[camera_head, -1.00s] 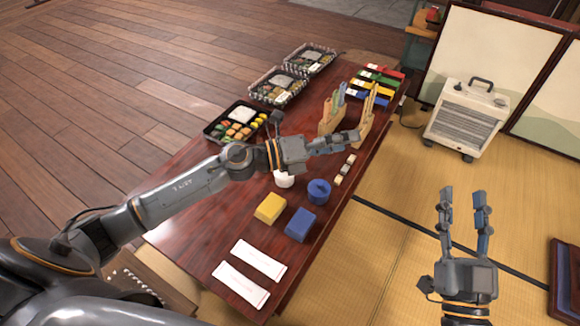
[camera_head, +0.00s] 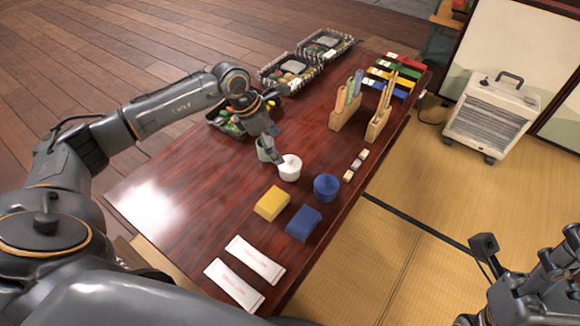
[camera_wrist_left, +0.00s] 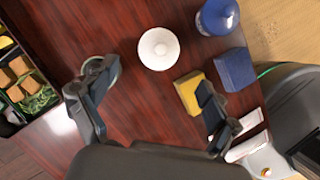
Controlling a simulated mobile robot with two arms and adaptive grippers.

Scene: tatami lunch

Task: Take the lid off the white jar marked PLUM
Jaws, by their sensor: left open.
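The white jar (camera_head: 290,168) stands upright on the dark red table with its white knobbed lid on. No marking on it can be read. It also shows from above in the left wrist view (camera_wrist_left: 158,50). My left gripper (camera_head: 272,148) points down just behind and left of the jar, apart from it. In the wrist view my left gripper (camera_wrist_left: 150,82) is open and empty, its fingers spread wide, with the jar beyond the gap. My right gripper (camera_head: 548,275) is off the table at the lower right, partly cut off by the picture's edge.
A pale green cup (camera_head: 264,150) stands close beside the left gripper, partly hidden by it. A blue jar (camera_head: 326,187), a yellow block (camera_head: 272,203) and a blue block (camera_head: 304,222) lie near the white jar. Bento trays (camera_head: 290,72) line the far left edge.

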